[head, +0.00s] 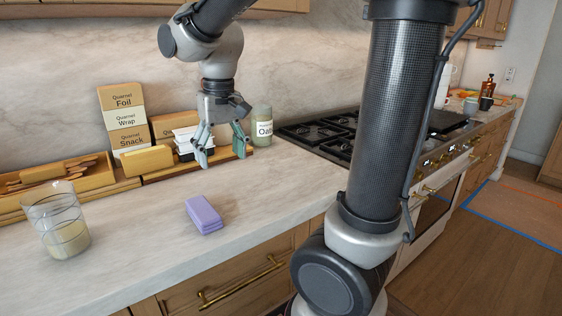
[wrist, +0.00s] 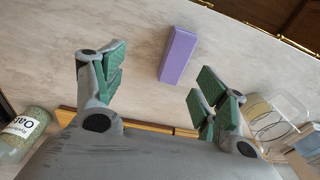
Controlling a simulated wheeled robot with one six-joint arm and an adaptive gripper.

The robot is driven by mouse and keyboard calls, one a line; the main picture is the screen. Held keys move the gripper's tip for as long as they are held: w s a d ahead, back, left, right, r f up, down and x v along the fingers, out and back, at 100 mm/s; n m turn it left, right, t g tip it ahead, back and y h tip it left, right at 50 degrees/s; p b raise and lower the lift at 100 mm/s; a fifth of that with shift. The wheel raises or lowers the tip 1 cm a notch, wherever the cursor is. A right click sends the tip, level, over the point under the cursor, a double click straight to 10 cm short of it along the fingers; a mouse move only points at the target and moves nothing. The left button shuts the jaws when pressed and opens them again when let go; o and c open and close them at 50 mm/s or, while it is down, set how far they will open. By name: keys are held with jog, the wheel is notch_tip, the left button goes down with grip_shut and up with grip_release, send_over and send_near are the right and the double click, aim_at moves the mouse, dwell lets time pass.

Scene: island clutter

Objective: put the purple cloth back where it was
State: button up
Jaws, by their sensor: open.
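The purple cloth (head: 204,215) is a small folded block lying flat on the bare marble counter, near its front edge. In the wrist view the cloth (wrist: 179,55) lies beyond the fingertips, between their lines. My gripper (head: 222,152) is open and empty. It hangs above the back of the counter, behind the cloth and apart from it. In the wrist view its green-padded fingers (wrist: 160,85) are spread wide. A wooden ledge (head: 158,176) at the back holds a yellow block (head: 147,160) and a white-and-dark stack (head: 186,143), partly hidden by my gripper.
A glass (head: 62,226) with pale contents stands at the left. A wooden tray (head: 92,176) and Quarnel boxes (head: 124,118) line the wall. An oats jar (head: 262,127) stands right of my gripper, near the stove (head: 320,135). The counter around the cloth is clear.

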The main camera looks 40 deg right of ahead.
jog(key=s+d+t, duration=0.3)
jog(key=s+d, duration=0.6)
jog(key=s, duration=0.6)
jog(key=shift+d+r, duration=0.35)
jog(key=shift+d, duration=0.05)
